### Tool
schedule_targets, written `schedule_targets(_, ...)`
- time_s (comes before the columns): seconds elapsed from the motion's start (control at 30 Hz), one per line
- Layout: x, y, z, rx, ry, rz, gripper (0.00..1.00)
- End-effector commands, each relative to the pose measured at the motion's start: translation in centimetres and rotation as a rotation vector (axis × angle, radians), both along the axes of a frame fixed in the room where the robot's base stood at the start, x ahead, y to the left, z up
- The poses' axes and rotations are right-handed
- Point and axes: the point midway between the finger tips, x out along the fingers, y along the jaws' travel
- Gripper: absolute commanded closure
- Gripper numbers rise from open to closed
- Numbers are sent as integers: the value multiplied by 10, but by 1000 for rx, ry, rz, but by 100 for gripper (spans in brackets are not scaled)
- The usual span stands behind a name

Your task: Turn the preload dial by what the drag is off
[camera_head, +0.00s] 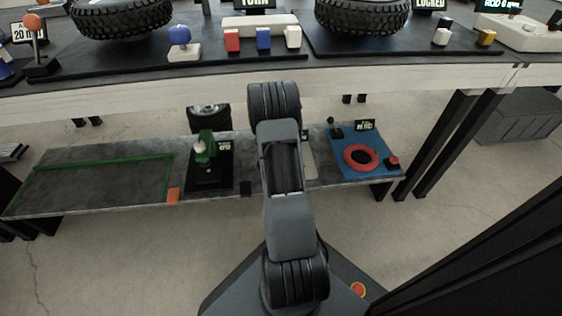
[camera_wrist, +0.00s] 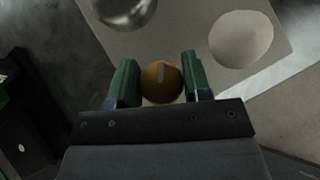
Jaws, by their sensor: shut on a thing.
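An orange-brown round dial (camera_wrist: 161,84) with a pale line on its top is in the wrist view. My gripper (camera_wrist: 160,76) has its two green fingers on either side of the dial and is shut on it. The pale line points nearly straight up in the picture. The dial sits by a pale plate (camera_wrist: 185,30), which also bears a light round disc (camera_wrist: 241,40) and a shiny metal round part (camera_wrist: 124,8). In the head view my arm hides the dial and gripper; only a pale strip (camera_head: 309,158) shows at its right on the lower shelf.
The lower shelf has a green-edged area (camera_head: 100,178), a dark stand with a green part (camera_head: 205,155), and a blue mat (camera_head: 365,170) with a red ring (camera_head: 361,158). The upper bench above holds tyres (camera_head: 122,18) and coloured blocks (camera_head: 263,38).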

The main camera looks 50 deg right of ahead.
Motion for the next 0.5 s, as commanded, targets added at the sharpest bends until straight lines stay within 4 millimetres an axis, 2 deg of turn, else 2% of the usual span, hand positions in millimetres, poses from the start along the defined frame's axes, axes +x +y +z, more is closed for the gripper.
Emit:
schedule_targets(0.33,0,0,0,-1,0,1,79)
schedule_targets(0.37,0,0,0,-1,0,1,53)
schedule_targets(0.5,0,0,0,-1,0,1,39)
